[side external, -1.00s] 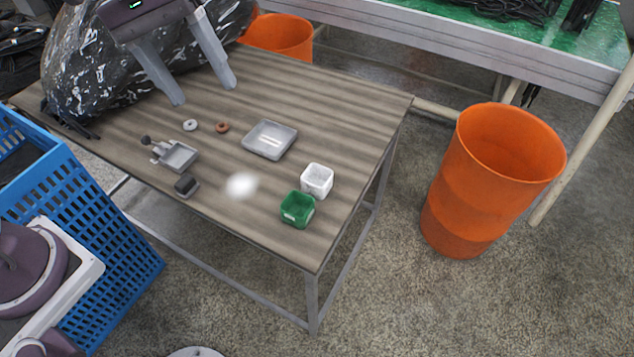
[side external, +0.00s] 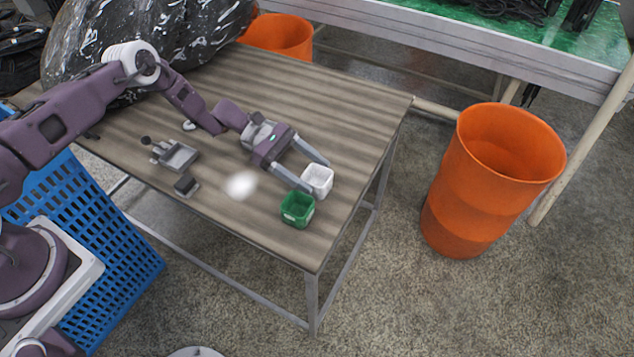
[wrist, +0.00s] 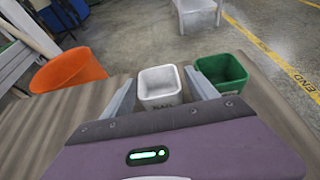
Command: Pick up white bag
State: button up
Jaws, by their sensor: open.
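A white open-topped square container (side external: 318,181), the only white bag-like thing I see, stands upright near the table's right edge. It also shows in the wrist view (wrist: 159,88), with dark lettering on its front that I cannot read. My gripper (side external: 319,175) is open, its two fingers reaching to either side of the white container. In the wrist view my gripper (wrist: 158,80) has the container between its finger ends. Whether the fingers touch it I cannot tell.
A green container (side external: 297,209) stands close beside the white one, near a finger. A small grey tool holder (side external: 178,156), a dark block (side external: 186,186) and a blurred white spot (side external: 241,185) are on the table (side external: 350,110). An orange bin (side external: 490,190) stands on the floor at right.

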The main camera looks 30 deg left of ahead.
aim_at(328, 182)
jog(key=x, duration=0.5)
jog(key=shift+w+d, duration=0.15)
jog(key=shift+d, duration=0.2)
jog(key=shift+c, duration=0.5)
